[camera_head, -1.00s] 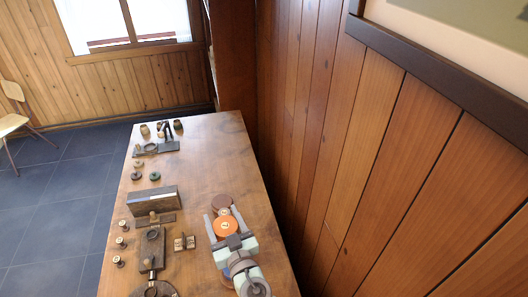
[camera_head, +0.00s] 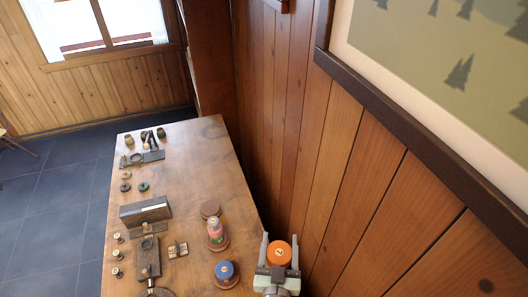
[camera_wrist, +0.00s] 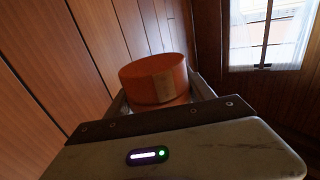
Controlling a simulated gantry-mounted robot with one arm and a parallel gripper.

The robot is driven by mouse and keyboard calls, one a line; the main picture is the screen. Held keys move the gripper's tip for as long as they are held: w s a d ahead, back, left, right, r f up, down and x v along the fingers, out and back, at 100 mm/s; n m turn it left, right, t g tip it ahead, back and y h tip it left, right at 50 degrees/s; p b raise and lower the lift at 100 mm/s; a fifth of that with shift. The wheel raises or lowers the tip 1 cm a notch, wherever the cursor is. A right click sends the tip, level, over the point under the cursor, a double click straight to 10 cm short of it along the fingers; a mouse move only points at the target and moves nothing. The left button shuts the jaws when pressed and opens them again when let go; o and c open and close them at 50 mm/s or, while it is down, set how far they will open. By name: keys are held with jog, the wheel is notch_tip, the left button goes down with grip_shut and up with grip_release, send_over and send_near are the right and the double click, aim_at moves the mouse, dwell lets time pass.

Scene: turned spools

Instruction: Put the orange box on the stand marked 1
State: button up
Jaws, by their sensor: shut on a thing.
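The orange box (camera_head: 279,251) is round, with a pale label on its top. My gripper (camera_head: 280,262) is shut on it at the table's right edge, near the wall. The box also shows between the fingers in the wrist view (camera_wrist: 154,80), with a tan label on its side. Round brown stands are to the left of my gripper. The far stand (camera_head: 210,209) is empty. The middle stand (camera_head: 219,246) bears a pink-and-green item (camera_head: 215,230). The near stand (camera_head: 228,284) bears a blue item (camera_head: 225,269). I cannot read which stand is marked 1.
A dark upright block (camera_head: 146,211), a dark tool (camera_head: 148,257) and several small spools (camera_head: 117,255) occupy the table's left side. A small brown piece (camera_head: 178,249) lies left of the stands. The wood-panelled wall (camera_head: 330,180) is close on the right.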

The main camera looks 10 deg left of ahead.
jog(key=w+a+f+n+g+y+b, duration=0.1)
jog(key=a+f+n+y+b, duration=0.1)
jog(key=a, duration=0.5)
jog(key=w+a+f+n+g+y+b, duration=0.1)
jog(key=w+a+f+n+y+b, duration=0.1)
jog(key=a+y+b, duration=0.3)
jog(key=w+a+f+n+g+y+b, duration=0.1)
jog(key=w+a+n+y+b, duration=0.1)
jog(key=a, duration=0.6)
jog(key=shift+a+f+n+y+b, duration=0.4)
jog(key=shift+n+y+b, duration=0.3)
jog(key=shift+b, duration=0.5)
notch_tip(320, 180, down, 16)
jog(key=b, duration=0.4)
jog(key=shift+d+b, duration=0.1)
jog(key=shift+b, duration=0.2)
notch_tip(320, 180, down, 3)
jog(key=shift+w+r+b, duration=0.15)
jog(key=shift+r+b, duration=0.05)
jog(key=shift+b, duration=0.45)
jog(key=shift+f, duration=0.5)
jog(key=shift+f, duration=0.1)
